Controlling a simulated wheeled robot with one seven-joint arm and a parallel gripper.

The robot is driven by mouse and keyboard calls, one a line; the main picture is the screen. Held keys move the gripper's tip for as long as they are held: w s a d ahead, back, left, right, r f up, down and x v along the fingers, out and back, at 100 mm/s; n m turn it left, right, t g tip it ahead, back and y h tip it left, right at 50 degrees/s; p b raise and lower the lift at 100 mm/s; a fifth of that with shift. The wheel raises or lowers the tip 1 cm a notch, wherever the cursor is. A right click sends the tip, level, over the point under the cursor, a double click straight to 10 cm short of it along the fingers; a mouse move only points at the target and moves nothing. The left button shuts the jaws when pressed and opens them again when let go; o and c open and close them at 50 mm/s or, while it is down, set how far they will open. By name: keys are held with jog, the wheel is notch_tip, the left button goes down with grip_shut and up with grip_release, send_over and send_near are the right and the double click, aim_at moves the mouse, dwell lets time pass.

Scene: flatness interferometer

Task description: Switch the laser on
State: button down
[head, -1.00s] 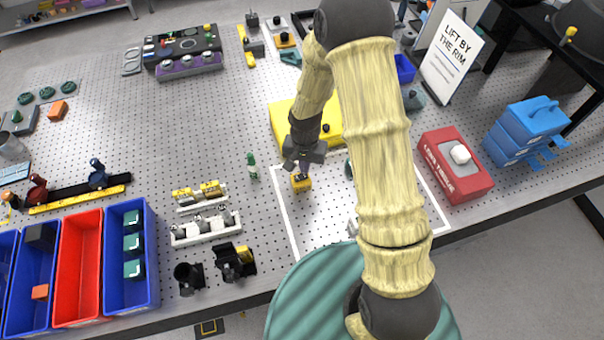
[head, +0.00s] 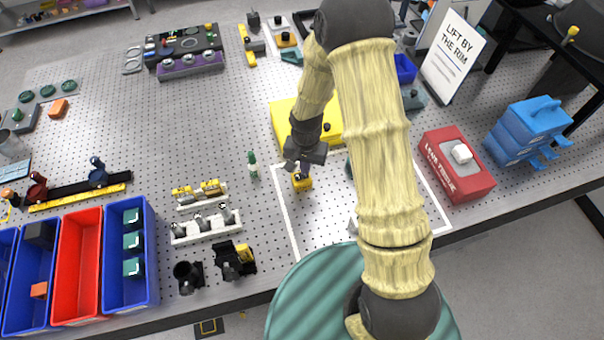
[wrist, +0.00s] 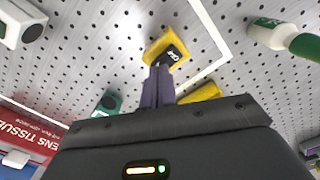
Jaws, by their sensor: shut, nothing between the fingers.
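A small yellow block (head: 302,183) with a dark top part stands on the perforated bench, inside a white outline. It also shows in the wrist view (wrist: 160,44), where its black face carries small pale marks that I cannot read for sure. My gripper (head: 297,168) is shut and empty, right over this block. In the wrist view my closed purple-grey fingertips (wrist: 160,68) overlap the block's near edge; I cannot tell whether they touch it. A larger yellow box (head: 283,122) with a black knob lies behind, partly hidden by my arm. Nothing in view is clearly marked as the laser.
A green-and-white bottle (head: 252,165) stands left of my gripper. A white rail with small posts (head: 205,228) is at the front left. A red tissue box (head: 455,175) stands at the right. A dark control panel (head: 183,55) is at the back left.

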jog(key=shift+f+b, duration=0.4)
jog(key=shift+f, duration=0.15)
jog(key=shift+r, duration=0.1)
jog(key=shift+r+p, duration=2.5)
jog(key=shift+r, duration=1)
jog(key=s+d+r+n+t+b, duration=0.2)
jog(key=s+d+r+b, duration=0.4)
jog(key=s+d+r, duration=0.3)
jog(key=s+r+n, duration=0.1)
jog(key=s+r, duration=0.1)
jog(key=s, duration=0.1)
jog(key=shift+s+d+r+n+t, duration=0.2)
jog(key=shift+d+r+n+t, duration=0.1)
jog(key=shift+d+n, duration=0.1)
